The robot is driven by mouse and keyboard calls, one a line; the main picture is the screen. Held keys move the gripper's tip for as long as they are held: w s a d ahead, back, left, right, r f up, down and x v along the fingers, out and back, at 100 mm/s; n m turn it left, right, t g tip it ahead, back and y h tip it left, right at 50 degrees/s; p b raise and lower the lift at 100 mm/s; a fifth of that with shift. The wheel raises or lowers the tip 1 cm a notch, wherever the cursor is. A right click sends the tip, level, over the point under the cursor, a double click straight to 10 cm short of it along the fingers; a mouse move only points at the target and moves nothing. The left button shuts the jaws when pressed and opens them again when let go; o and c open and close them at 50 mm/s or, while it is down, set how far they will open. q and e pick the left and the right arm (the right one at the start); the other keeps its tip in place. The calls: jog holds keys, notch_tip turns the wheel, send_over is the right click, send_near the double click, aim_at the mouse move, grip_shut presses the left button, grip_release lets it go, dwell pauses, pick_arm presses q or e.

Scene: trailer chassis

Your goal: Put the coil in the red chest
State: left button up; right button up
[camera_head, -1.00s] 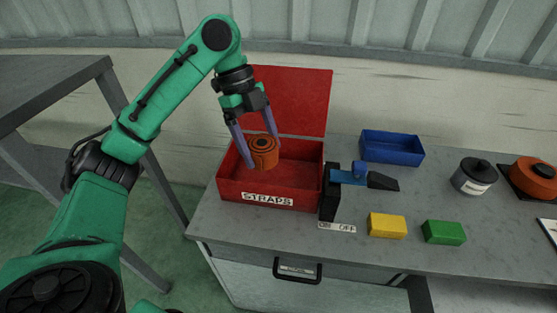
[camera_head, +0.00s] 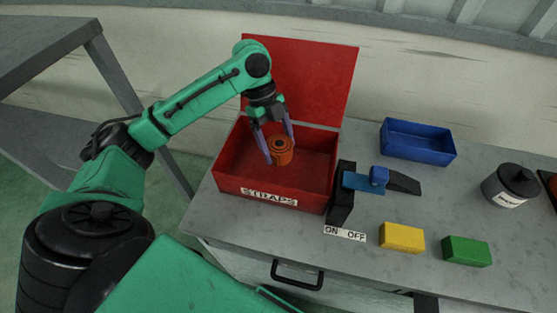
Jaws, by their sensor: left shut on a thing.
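The orange coil (camera_head: 281,151) is between the purple fingers of my left gripper (camera_head: 276,150), which is shut on it. Gripper and coil are over the open red chest (camera_head: 270,197), within its opening as seen from the head. I cannot tell whether the coil touches the chest floor. The chest is labelled STRAPS and its lid (camera_head: 305,85) stands raised at the back. My right gripper is not in view.
Right of the chest is a black and blue lever device (camera_head: 365,183) with an ON OFF label (camera_head: 345,233). A blue bin (camera_head: 418,142), yellow block (camera_head: 402,238), green block (camera_head: 467,251) and dark canister (camera_head: 510,187) stand on the grey bench. A grey table (camera_head: 45,50) is at left.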

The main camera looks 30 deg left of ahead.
aim_at(270, 138)
pick_arm(q)
jog(key=shift+s+f, duration=0.1)
jog(key=shift+f, duration=0.7)
jog(key=shift+s+f, duration=0.1)
jog(key=shift+f, duration=0.25)
notch_tip(270, 138, down, 4)
jog(key=shift+d+f+p, duration=0.1)
jog(key=shift+p, duration=0.3)
jog(key=shift+f, duration=0.15)
jog(key=o, duration=1.4)
jog(key=shift+c, duration=0.2)
jog(key=b+v, duration=0.2)
jog(key=v, duration=0.9)
jog(key=shift+r, duration=0.55)
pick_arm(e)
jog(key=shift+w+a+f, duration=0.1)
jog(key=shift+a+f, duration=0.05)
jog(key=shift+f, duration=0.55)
